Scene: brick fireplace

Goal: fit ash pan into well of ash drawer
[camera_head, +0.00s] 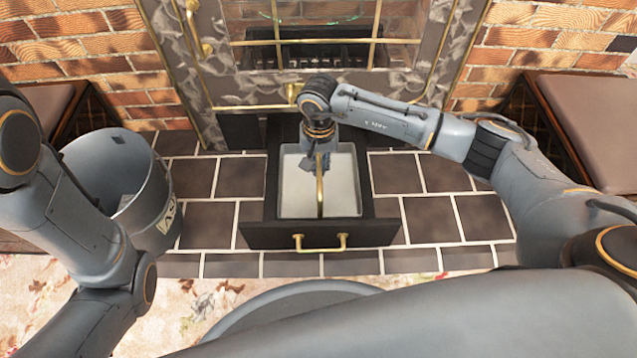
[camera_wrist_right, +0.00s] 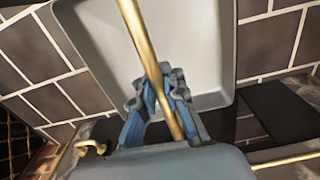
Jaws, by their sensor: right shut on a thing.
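The ash pan (camera_head: 341,191) is a light grey rectangular tray with a brass bar handle (camera_head: 319,186) over its middle. In the head view it lies within the outline of the dark, pulled-out ash drawer (camera_head: 262,236). I cannot tell whether it rests on the well's bottom or hangs above it. My right gripper (camera_head: 320,166) is shut on the handle from above. The wrist view shows the blue-padded fingers (camera_wrist_right: 162,105) around the brass bar and the pan (camera_wrist_right: 205,45) beyond. My left arm shows at the left, but its gripper is out of view.
The fireplace door (camera_head: 330,55) with brass bars stands behind the drawer. A grey bucket (camera_head: 150,205) with lettering stands left of it. Brown-cushioned benches (camera_head: 590,120) flank the hearth. The dark tiles (camera_head: 430,220) right of the drawer are clear.

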